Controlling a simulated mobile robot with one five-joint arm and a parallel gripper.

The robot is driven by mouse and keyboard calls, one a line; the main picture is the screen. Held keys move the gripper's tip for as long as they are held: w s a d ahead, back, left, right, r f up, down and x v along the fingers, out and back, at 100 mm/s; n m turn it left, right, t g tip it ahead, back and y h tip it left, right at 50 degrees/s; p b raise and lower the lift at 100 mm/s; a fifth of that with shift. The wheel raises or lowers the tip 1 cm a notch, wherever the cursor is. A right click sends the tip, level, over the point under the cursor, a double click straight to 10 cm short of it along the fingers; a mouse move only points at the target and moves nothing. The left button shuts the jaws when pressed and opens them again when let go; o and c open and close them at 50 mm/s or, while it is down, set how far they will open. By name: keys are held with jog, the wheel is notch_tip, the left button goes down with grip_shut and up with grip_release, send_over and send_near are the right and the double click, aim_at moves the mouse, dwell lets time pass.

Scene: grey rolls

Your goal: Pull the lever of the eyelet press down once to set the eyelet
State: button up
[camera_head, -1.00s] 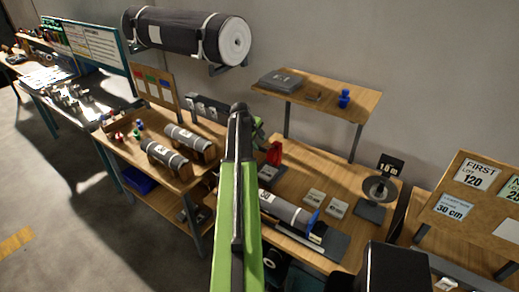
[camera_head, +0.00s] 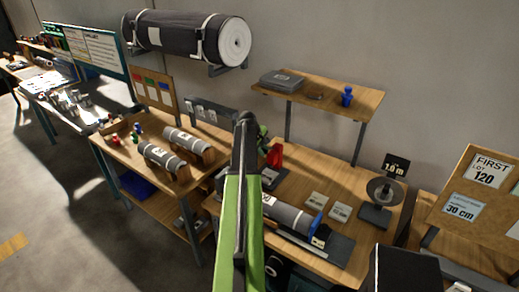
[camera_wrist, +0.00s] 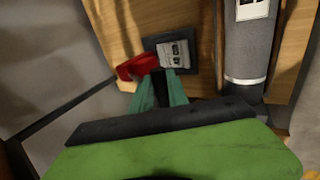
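A red lever-like part (camera_head: 275,156) stands on the wooden bench, just right of my arm. A dark base with a pale label (camera_head: 270,177) lies beside it. I take these for the eyelet press; my arm may hide the rest. In the wrist view the red part (camera_wrist: 138,66) lies just beyond my fingertips, next to the dark labelled plate (camera_wrist: 172,52). My gripper (camera_wrist: 160,80) has two teal fingers close together with a dark gap between them. Whether they touch the red part or are fully shut is unclear. In the head view the gripper is mostly hidden behind my green arm.
A grey roll (camera_head: 285,213) lies on the bench (camera_head: 345,187) near the labelled plate; it also shows in the wrist view (camera_wrist: 248,45). Two small cards lie right of it. A shelf (camera_head: 330,98) overhangs behind. A disc on a stand (camera_head: 382,190) is at right.

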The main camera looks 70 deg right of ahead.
jog(key=shift+c, duration=0.8)
jog(key=shift+a+f+b, duration=0.4)
jog(key=shift+f+b, duration=0.4)
jog(key=shift+w+a+f+b, duration=0.15)
jog(key=shift+a+f+b, duration=0.15)
jog(key=shift+f+b, duration=0.5)
jog(key=shift+a+f+b, duration=0.2)
jog(key=shift+f+b, duration=0.6)
jog(key=shift+w+a+f+b, duration=0.1)
jog(key=shift+f+b, duration=0.7)
jog(key=shift+f, duration=0.15)
